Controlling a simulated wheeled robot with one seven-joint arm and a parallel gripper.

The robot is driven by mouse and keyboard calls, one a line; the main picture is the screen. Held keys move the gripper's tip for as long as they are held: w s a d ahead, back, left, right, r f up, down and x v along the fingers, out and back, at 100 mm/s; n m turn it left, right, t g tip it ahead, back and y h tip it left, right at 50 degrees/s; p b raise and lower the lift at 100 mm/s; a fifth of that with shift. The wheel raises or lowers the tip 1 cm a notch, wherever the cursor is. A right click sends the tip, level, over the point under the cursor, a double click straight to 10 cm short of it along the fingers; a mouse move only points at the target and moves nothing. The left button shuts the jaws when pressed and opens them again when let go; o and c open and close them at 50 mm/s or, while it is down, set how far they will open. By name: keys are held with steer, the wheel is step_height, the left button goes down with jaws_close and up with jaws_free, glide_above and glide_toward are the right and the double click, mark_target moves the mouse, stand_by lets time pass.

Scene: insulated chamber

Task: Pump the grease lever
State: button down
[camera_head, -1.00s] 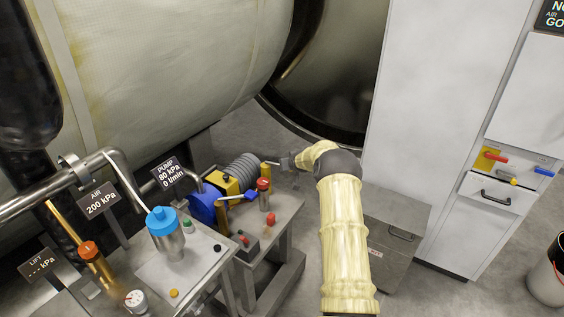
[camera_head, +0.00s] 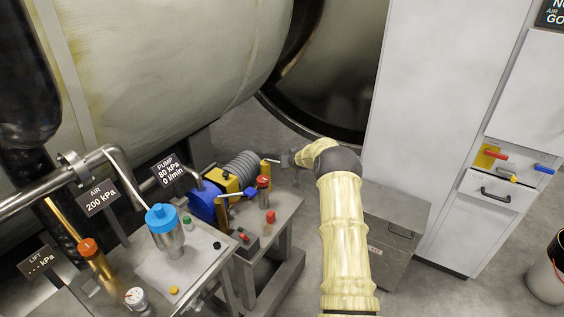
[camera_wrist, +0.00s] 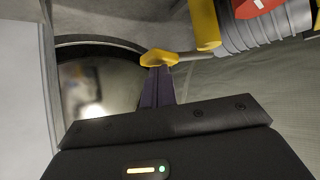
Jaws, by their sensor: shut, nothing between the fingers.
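A short grey rod with a yellow end piece (camera_wrist: 159,58) runs to a yellow block (camera_wrist: 205,25) in the wrist view; I take it for the grease lever, but cannot be sure. In the head view the yellow post (camera_head: 265,173) stands at the far end of the pump bench, beside a ribbed grey cylinder (camera_head: 243,165). My gripper (camera_head: 284,160) is at the right of this post. In the wrist view my dark fingers (camera_wrist: 157,84) are shut and empty, their tips right at the yellow end piece. Whether they touch it is unclear.
A grey box (camera_head: 385,262) and a white cabinet (camera_head: 420,120) stand to the right. A large pale cylinder (camera_head: 170,60) fills the back left.

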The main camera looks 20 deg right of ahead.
step_height(320, 180, down, 3)
steer(key=shift+a+b, duration=0.1)
steer(key=shift+b, duration=0.75)
steer(key=shift+r, duration=0.15)
step_height(320, 180, up, 4)
steer(key=shift+f+p, duration=0.2)
steer(key=shift+p, duration=0.75)
steer(key=shift+f, duration=0.1)
